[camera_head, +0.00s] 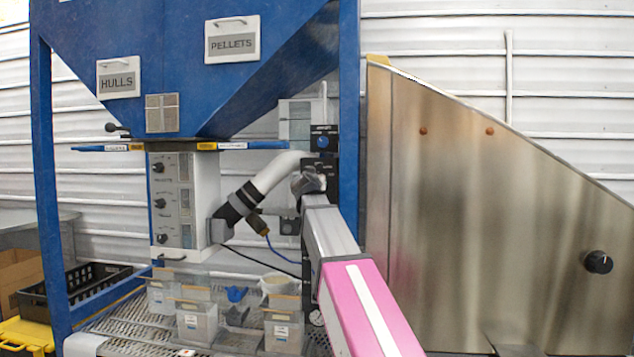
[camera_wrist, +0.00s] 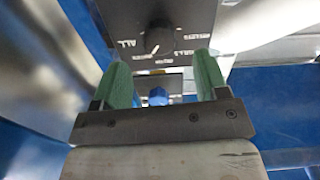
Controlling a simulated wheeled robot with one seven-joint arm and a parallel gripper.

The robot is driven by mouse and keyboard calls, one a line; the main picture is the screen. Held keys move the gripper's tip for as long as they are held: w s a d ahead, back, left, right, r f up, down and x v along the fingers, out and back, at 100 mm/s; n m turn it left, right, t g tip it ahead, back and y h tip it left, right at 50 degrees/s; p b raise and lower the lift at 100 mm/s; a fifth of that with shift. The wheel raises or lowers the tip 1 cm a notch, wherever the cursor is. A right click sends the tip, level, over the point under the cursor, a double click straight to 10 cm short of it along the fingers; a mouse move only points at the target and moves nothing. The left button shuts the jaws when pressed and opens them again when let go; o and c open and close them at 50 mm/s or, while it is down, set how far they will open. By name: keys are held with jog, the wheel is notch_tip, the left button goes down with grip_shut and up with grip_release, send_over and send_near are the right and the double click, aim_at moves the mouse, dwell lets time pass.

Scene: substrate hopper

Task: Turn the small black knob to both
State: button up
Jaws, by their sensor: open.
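My gripper (camera_wrist: 162,62) has two green fingers, spread apart and empty in the wrist view. A small black knob (camera_wrist: 158,38) sits beyond the fingertips, roughly midway between them, on a dark panel (camera_wrist: 195,18) with white lettering around it. The lettering appears turned over; "ALL" is legible, the rest is too blurred to read. The fingers do not appear to touch the knob. In the head view, my gripper (camera_head: 308,183) is at the panel beside the blue post, and my wrist hides this knob.
A blue knob (camera_wrist: 158,96) shows between the fingers, on a black box also seen in the head view (camera_head: 322,142). A white control box (camera_head: 205,200) carries three black knobs. A blue post (camera_head: 348,120) stands close.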

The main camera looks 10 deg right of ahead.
jog(key=x, duration=0.5)
jog(key=shift+w+d, duration=0.15)
jog(key=shift+w, duration=0.2)
jog(key=c, duration=0.9)
jog(key=n, duration=0.4)
jog(key=shift+n, duration=1.8)
